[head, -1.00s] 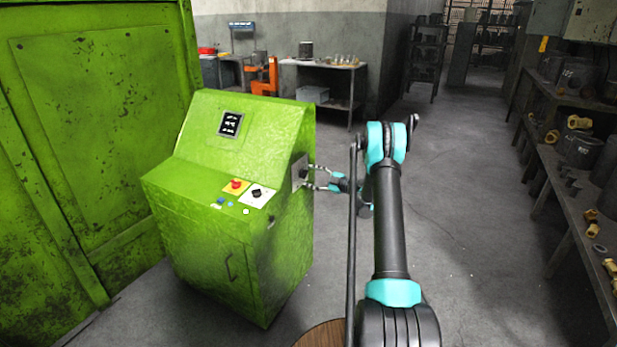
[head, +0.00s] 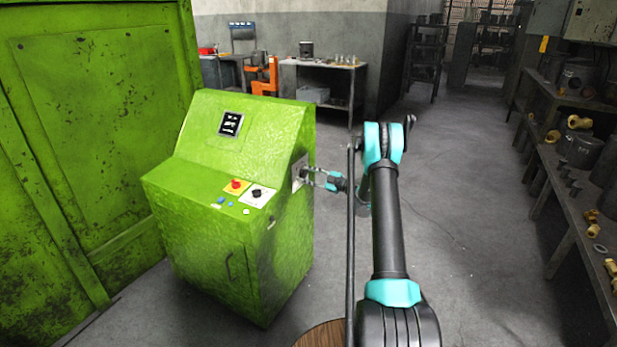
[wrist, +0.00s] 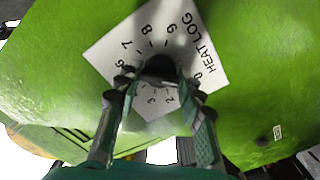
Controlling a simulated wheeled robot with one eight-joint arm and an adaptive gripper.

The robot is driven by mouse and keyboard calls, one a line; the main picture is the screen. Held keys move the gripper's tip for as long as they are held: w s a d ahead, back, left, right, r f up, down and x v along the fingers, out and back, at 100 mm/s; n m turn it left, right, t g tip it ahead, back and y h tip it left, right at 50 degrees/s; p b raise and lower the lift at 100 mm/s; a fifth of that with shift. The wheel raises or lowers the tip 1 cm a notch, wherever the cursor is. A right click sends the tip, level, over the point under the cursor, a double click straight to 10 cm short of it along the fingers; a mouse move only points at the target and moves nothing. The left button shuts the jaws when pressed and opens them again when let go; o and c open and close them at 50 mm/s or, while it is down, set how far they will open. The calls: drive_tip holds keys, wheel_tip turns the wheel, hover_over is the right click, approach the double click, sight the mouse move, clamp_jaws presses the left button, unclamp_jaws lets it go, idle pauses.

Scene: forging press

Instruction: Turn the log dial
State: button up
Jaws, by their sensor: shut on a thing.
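The log dial is a dark round knob (wrist: 160,66) on a white square plate (wrist: 118,45) marked HEAT LOG with numbers around it. In the head view the plate (head: 297,182) is on the right side of the green control cabinet (head: 215,260), seen at a steep angle. My gripper (wrist: 158,84) is shut on the knob, with one finger on each side of it. In the head view my gripper (head: 309,174) reaches the plate from the right and hides most of the knob. In the wrist view the fingers cover part of the number ring.
The cabinet top has a red button (head: 236,184), a black knob (head: 257,192) on a white plate and a small screen (head: 230,123). A big green machine wall (head: 100,130) stands at left. A workbench (head: 560,160) with metal parts runs along the right. Floor between is clear.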

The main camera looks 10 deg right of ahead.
drive_tip(key=n, duration=2.4)
idle(2.5)
idle(0.5)
drive_tip(key=o, duration=1.2)
drive_tip(key=shift+c, duration=0.2)
